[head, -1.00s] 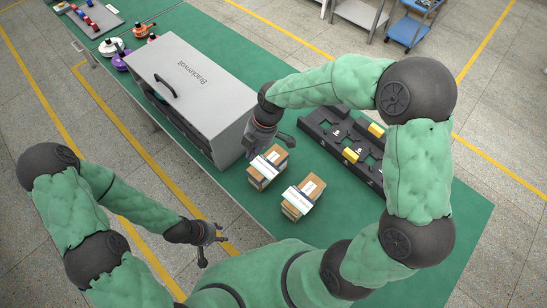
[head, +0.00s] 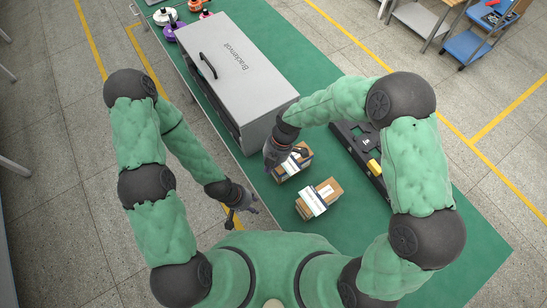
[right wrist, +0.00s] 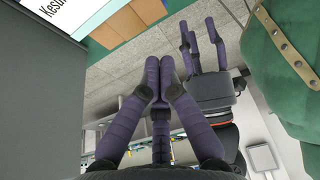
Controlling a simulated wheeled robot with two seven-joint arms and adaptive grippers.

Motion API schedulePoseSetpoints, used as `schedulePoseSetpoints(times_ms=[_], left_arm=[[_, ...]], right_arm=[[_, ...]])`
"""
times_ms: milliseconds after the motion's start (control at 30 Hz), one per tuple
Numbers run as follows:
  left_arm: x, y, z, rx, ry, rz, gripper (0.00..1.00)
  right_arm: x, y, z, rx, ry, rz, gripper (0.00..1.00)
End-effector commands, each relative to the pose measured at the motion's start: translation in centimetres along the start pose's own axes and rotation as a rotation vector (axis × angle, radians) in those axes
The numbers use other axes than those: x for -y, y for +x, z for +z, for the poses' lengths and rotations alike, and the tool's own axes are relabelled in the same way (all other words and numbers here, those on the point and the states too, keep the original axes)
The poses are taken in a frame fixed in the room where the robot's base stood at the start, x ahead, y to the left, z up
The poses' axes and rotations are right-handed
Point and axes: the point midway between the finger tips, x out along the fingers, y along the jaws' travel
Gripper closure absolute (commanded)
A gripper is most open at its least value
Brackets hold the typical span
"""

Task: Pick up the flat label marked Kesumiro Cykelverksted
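In the right wrist view a white label (right wrist: 58,14) with black letters beginning "Kesu" shows cut off at the top left. In the head view two cardboard boxes, the rear one (head: 304,161) and the front one (head: 332,189), each bear white labels, too small to read. My right gripper (head: 284,160) is over the rear box and partly hides it.
A large grey case (head: 240,70) stands on the green table (head: 440,235) behind the boxes. A black tray (head: 347,138) with a yellow block (head: 374,166) lies to their right, partly behind my right arm. The table's front right is clear.

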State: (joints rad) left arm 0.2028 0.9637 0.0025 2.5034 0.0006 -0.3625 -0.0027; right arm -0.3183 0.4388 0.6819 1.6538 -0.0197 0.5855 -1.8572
Motion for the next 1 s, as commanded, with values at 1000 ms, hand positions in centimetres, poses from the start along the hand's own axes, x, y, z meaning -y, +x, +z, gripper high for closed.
schedulePoseSetpoints(times_ms=[1000], left_arm=[[0.2, 0.7, 0.0, 0.000, 0.000, 0.000, 0.60]], right_arm=[[-0.1, -0.8, 6.6, 0.001, 0.005, 0.004, 1.00]])
